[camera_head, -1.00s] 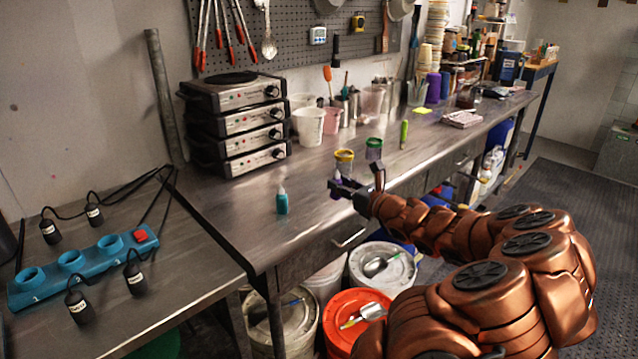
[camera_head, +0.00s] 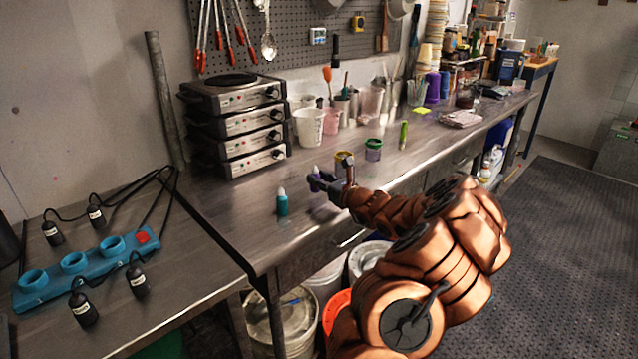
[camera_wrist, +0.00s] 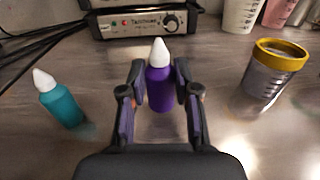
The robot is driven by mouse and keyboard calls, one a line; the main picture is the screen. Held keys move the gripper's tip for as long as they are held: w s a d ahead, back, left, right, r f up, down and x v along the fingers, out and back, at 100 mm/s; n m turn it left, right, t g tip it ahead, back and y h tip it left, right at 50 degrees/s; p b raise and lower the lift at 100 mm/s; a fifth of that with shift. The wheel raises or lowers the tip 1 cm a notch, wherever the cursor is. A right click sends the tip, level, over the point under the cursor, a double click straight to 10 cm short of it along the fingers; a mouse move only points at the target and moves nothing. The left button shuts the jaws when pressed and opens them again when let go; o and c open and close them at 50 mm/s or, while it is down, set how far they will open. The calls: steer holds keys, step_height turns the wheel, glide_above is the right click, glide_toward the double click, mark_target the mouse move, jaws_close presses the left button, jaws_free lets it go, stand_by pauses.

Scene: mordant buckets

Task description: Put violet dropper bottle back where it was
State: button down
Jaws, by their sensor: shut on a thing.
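The violet dropper bottle (camera_wrist: 160,88) with a white pointed cap stands upright between the fingers of my gripper (camera_wrist: 158,92) in the wrist view. My gripper is shut on it. In the head view my gripper (camera_head: 322,182) is over the metal bench, and only a little of the violet bottle (camera_head: 316,170) shows behind the fingers. I cannot tell whether its base touches the bench. A teal dropper bottle (camera_head: 282,204) stands on the bench to the left; it also shows in the wrist view (camera_wrist: 62,104).
A yellow-rimmed cup (camera_wrist: 267,75) stands right of the violet bottle, and a green-rimmed cup (camera_head: 373,150) is farther right. Stacked hot plates (camera_head: 235,125) stand behind. A blue socket block (camera_head: 80,265) with black plugs lies at left. Bare bench lies between teal bottle and hot plates.

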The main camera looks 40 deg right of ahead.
steer(key=shift+f, duration=0.85)
steer(key=shift+f, duration=0.15)
steer(key=c, duration=0.8)
jaws_free()
steer(key=shift+c, duration=0.2)
steer(key=shift+s, duration=0.2)
steer(key=s+b, duration=0.1)
steer(key=s, duration=1)
steer(key=shift+s+a+r, duration=0.2)
steer(key=shift+s+a, duration=0.1)
steer(key=shift+a, duration=0.15)
